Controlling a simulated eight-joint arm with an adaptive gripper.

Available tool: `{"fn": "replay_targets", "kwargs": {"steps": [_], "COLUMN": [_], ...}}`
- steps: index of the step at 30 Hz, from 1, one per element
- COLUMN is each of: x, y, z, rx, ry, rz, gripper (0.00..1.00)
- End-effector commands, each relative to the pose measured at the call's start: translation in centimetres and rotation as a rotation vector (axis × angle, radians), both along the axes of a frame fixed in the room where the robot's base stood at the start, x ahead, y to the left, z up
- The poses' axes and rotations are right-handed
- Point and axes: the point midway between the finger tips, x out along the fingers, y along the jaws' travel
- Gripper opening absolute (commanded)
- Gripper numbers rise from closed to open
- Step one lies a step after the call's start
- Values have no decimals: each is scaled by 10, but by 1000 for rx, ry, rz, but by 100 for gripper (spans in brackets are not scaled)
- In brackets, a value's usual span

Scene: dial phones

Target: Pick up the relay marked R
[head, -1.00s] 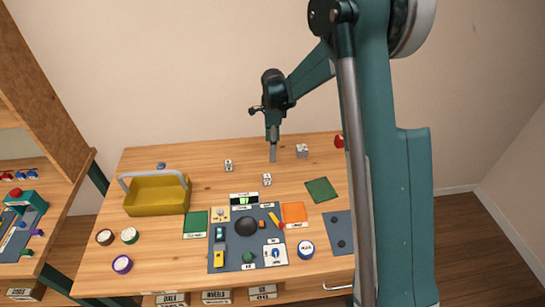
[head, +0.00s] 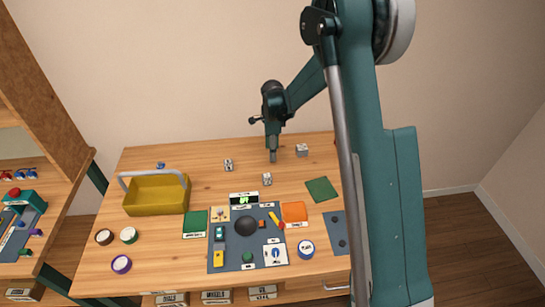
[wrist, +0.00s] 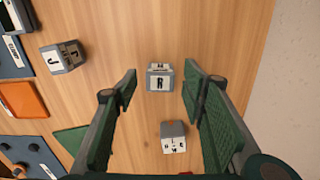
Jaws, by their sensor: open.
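The relay marked R (wrist: 160,79) is a small grey cube with white lettered faces, standing on the wooden table. In the wrist view it lies between and ahead of the green finger pads of my gripper (wrist: 160,85), with bare wood showing on both sides. My gripper is open and empty. In the head view my gripper (head: 272,156) hangs pointing down over the back of the table, and I cannot make out the R relay there. Another lettered cube (wrist: 173,137) sits nearer the wrist between the fingers. A cube marked J (wrist: 62,57) stands to the left.
In the head view, lettered cubes stand left (head: 228,165), in front (head: 267,179) and right (head: 302,150) of my gripper. A yellow basket (head: 155,195) is at the left. A dark panel (head: 234,262) and an orange mat (head: 294,211) lie in front. A green mat (head: 321,190) lies front right.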

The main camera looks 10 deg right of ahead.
Motion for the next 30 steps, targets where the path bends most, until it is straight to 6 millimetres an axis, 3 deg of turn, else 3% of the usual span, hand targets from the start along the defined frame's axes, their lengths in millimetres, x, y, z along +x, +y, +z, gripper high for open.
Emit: {"fn": "replay_targets", "kwargs": {"steps": [7,25,30], "x": [0,0,0], "y": [0,0,0], "z": [-23,-24,-24], "rx": [0,0,0], "ry": [0,0,0], "rz": [0,0,0], "gripper": [41,41,19]}}
